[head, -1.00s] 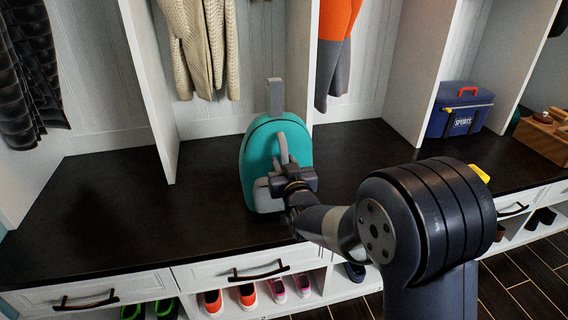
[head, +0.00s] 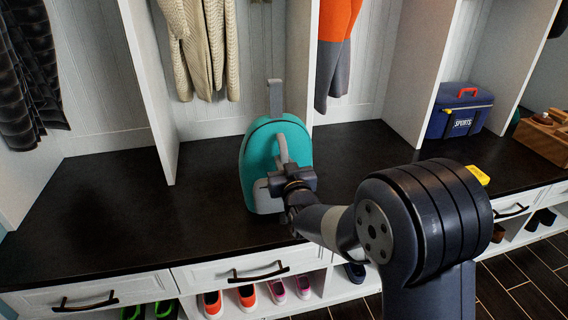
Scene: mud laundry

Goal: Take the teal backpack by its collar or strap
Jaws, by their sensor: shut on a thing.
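The teal backpack (head: 258,160) stands upright on the dark bench top, in front of a white divider. It has a grey loop (head: 274,98) at its top, a grey strap (head: 283,148) on its front and a light grey lower part. My gripper (head: 284,176) is at the front right of the backpack, shut on the grey strap near its lower end. The fingertips are partly hidden by the gripper body and the wrist. The backpack's base rests on the bench.
The dark bench (head: 120,215) is clear left of the backpack. White dividers (head: 150,90) rise behind. A knitted cream garment (head: 203,45) and orange-grey clothing (head: 337,50) hang above. A blue sports box (head: 459,112) and a wooden crate (head: 541,135) stand right. Shoes (head: 247,298) sit below.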

